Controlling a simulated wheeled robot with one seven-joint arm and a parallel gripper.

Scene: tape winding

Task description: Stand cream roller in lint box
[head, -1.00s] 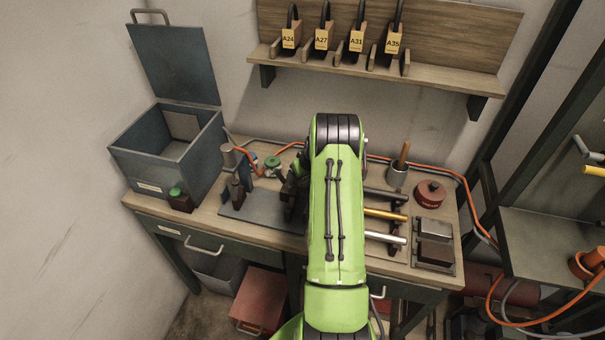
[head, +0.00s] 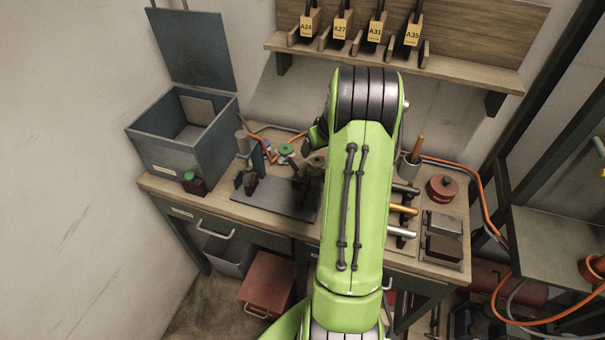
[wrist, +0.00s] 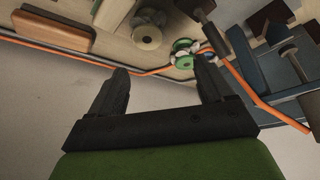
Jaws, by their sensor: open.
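My gripper (wrist: 163,82) is open and empty in the wrist view, its two dark fingers apart beside an orange cable. In the head view my green arm hides most of it. Several rod-like rollers lie on the right of the bench, partly behind my arm: a dark one (head: 407,189), a gold one (head: 404,210) and a pale one (head: 402,232). The pale one is likeliest the cream roller, but its colour is uncertain. A grey-blue box (head: 163,156) with its lid raised stands at the bench's left end. It looks like the lint box; its label is unreadable.
A beige spool (wrist: 147,34) and green-and-white reels (wrist: 185,52) are near my fingers. A grey plate (head: 265,200) with posts lies right of the box. A wooden cup (head: 410,170), red tin (head: 442,188) and dark blocks (head: 442,240) are at right. A shelf (head: 450,70) hangs above.

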